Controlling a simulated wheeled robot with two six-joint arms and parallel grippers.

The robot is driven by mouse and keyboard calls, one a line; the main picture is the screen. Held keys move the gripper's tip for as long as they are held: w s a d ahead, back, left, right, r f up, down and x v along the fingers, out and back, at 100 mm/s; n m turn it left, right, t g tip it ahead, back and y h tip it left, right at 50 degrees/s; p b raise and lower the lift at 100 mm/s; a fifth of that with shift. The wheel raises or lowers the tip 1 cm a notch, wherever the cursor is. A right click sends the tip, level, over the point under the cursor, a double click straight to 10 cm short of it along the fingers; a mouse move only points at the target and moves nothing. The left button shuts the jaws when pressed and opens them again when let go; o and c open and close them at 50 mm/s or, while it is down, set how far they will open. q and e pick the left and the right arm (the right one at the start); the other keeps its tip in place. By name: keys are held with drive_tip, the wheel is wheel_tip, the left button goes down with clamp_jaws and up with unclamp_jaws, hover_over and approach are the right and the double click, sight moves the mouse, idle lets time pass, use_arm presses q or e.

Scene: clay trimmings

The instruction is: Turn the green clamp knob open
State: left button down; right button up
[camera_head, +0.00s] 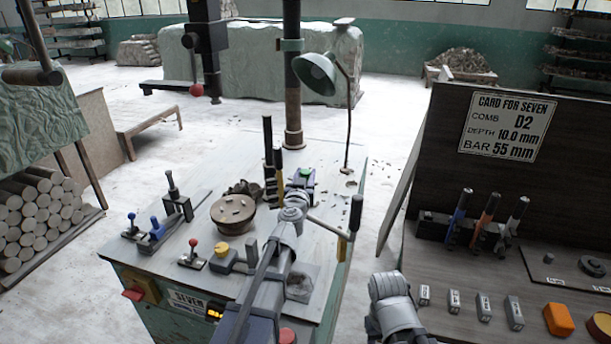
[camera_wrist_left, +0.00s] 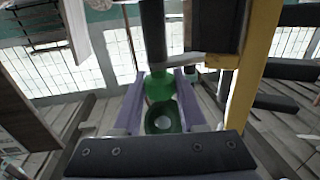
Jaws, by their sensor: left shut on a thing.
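The green clamp knob (camera_wrist_left: 160,88) sits between the two purple fingers of my left gripper (camera_wrist_left: 160,76) in the left wrist view. The fingers are closed on its sides. A round green ring with a pale centre shows at its near end. In the head view only a small green part of the knob (camera_head: 306,171) shows, at the far end of my left arm, beside dark upright posts. My left gripper (camera_head: 301,182) is there, partly hidden by its own wrist. My right gripper is not in view; only a grey part of my right arm shows at the bottom.
A brown round wheel (camera_head: 233,209) and small levers stand on the grey bench (camera_head: 330,252) left of my arm. A green lamp (camera_head: 316,73) rises behind. A dark panel with a card (camera_head: 507,125), marker-like tools (camera_head: 485,213) and an orange block (camera_head: 558,319) is at right.

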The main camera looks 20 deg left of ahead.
use_arm(q)
drive_tip(key=m+h, duration=0.3)
drive_tip(key=h, duration=0.2)
drive_tip(key=shift+a, duration=0.15)
drive_tip(key=shift+m+g+h, duration=0.4)
drive_tip(key=shift+m+h, duration=0.5)
drive_tip(key=shift+h, duration=0.6)
drive_tip(key=shift+c, duration=2.3)
unclamp_jaws()
